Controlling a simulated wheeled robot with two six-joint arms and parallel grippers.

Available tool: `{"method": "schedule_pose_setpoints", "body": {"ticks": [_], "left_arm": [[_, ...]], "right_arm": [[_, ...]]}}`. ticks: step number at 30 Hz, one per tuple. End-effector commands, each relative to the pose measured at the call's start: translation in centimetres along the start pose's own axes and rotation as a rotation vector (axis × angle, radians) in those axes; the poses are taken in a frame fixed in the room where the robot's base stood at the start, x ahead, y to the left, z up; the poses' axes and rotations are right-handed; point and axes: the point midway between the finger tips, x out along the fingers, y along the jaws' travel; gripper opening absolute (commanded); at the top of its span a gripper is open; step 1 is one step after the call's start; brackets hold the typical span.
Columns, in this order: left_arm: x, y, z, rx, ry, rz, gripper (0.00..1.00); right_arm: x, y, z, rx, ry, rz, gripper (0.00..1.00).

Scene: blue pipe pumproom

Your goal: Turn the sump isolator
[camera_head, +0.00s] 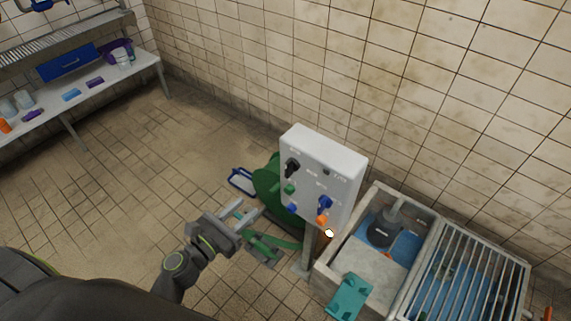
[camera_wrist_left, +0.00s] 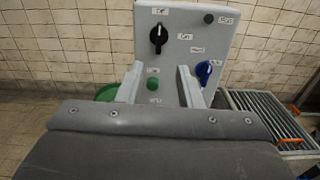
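A pale grey control box (camera_head: 340,170) stands on a post beside the sump. It carries a black rotary knob (camera_head: 291,167) at upper left, a blue rotary knob (camera_head: 324,204) at lower right and a green button (camera_head: 289,188). The wrist view also shows the black knob (camera_wrist_left: 158,36), blue knob (camera_wrist_left: 204,71) and green button (camera_wrist_left: 152,84). Labels are too small to read, so I cannot tell which is the sump isolator. My left gripper (camera_head: 248,211) is open and empty, in front of and apart from the box; its fingers (camera_wrist_left: 159,78) frame the green button. My right gripper is out of view.
A concrete sump (camera_head: 335,275) with a dark pump (camera_head: 385,229) and a metal grating (camera_head: 465,278) lies right of the box. A green round object (camera_head: 266,184) and a blue-rimmed tray (camera_head: 241,180) are behind-left. A bench (camera_head: 75,107) stands far left; floor between is clear.

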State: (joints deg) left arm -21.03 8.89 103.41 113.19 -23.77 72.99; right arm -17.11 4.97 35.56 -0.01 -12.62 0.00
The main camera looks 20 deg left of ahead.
Motion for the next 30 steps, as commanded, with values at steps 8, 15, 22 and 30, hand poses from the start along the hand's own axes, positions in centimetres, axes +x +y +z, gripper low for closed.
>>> {"method": "schedule_pose_setpoints", "body": {"ticks": [8, 15, 22, 30], "left_arm": [[2.6, 0.0, 1.1, -0.03, -0.022, -0.001, 0.33], [7.3, 0.0, 1.1, -0.029, -0.02, -0.002, 0.33], [11.9, 0.0, 1.1, -0.028, -0.02, -0.001, 0.33], [16.1, 0.0, 1.0, -0.027, -0.019, -0.001, 0.33]], "right_arm": [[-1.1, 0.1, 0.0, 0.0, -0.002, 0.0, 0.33], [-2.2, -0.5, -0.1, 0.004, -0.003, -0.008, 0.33], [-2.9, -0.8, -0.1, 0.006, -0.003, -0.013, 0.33], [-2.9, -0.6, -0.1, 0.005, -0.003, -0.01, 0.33]]}}
